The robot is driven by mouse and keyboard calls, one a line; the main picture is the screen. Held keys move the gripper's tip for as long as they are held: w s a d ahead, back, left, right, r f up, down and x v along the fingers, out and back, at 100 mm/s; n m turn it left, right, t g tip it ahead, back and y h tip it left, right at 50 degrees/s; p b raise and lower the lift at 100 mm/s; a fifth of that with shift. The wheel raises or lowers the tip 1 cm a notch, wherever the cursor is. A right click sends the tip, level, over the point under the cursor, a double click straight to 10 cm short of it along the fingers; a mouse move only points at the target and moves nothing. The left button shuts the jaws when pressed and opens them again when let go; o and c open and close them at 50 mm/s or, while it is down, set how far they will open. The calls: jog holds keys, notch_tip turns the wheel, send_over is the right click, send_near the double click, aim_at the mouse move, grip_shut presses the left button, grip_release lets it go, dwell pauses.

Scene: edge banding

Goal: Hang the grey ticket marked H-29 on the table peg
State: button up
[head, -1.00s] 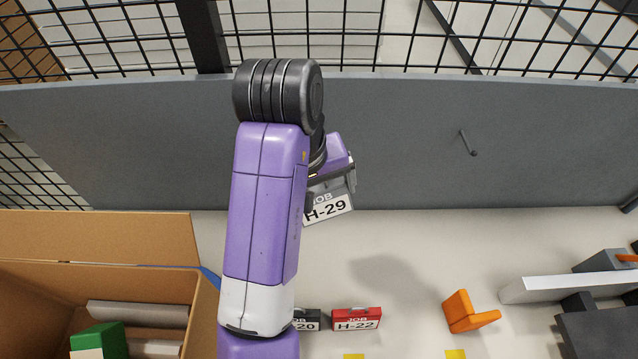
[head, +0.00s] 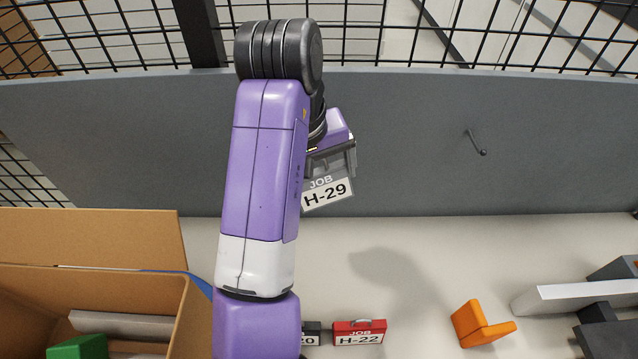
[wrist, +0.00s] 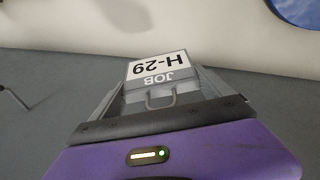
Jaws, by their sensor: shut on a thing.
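The grey ticket marked H-29 (head: 326,193) hangs below my gripper (head: 334,160), in front of the grey panel and above the table. My gripper is shut on it near its handle. In the wrist view the ticket (wrist: 158,72) appears upside down, with its wire handle (wrist: 160,97) toward my gripper (wrist: 165,112). The peg (head: 476,142) is a thin dark rod sticking out of the grey panel, well to the right of the ticket and apart from it. A dark rod (wrist: 14,98) also shows at the left edge of the wrist view.
On the table lie a red H-22 ticket (head: 360,332), a partly hidden black ticket (head: 311,334) and an orange bracket (head: 480,322). A cardboard box (head: 90,238) stands at left. A white bar (head: 575,297) lies at right. The panel (head: 420,140) between ticket and peg is clear.

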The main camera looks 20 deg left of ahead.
jog(key=w+a+b, duration=0.2)
jog(key=w, duration=0.3)
jog(key=shift+w+a+f, duration=0.35)
jog(key=shift+w+f, duration=0.05)
jog(key=shift+f, duration=0.1)
dwell(0.4)
jog(key=shift+w+a+f, duration=0.1)
dwell(0.6)
jog(key=o, duration=1.1)
jog(key=shift+c, duration=0.2)
jog(key=v, duration=0.7)
jog(key=shift+r+b, duration=0.3)
jog(key=shift+r, duration=0.05)
